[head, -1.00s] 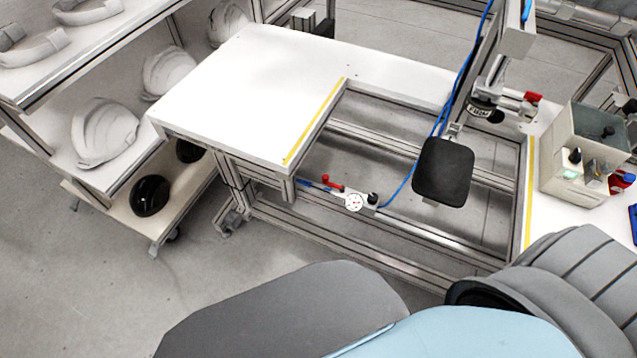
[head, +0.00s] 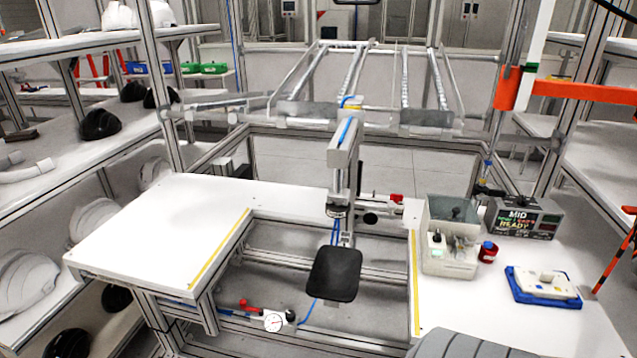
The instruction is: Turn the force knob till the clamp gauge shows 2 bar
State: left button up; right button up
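The round white gauge (head: 274,322) sits on the lower front rail of the bench, in the gap between the two white worktops. It is too small for me to read its value. A small black knob (head: 291,316) stands just right of the gauge, with a blue hose leading up from there. A red valve lever (head: 248,306) is to the left of the gauge. The clamp post (head: 343,165) stands behind, with a black pad (head: 333,274) hanging over the gap. Neither of my grippers is in view.
The left worktop (head: 165,225) is bare. On the right worktop stand a grey box (head: 449,240), a display unit reading READY (head: 522,220), a red cup (head: 488,252) and a blue tray (head: 542,297). Shelves with white helmet shells (head: 25,282) line the left side.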

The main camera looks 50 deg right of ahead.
aim_at(289, 315)
jog(key=u, duration=0.05)
jog(key=k, duration=0.15)
jog(key=z, duration=1.15)
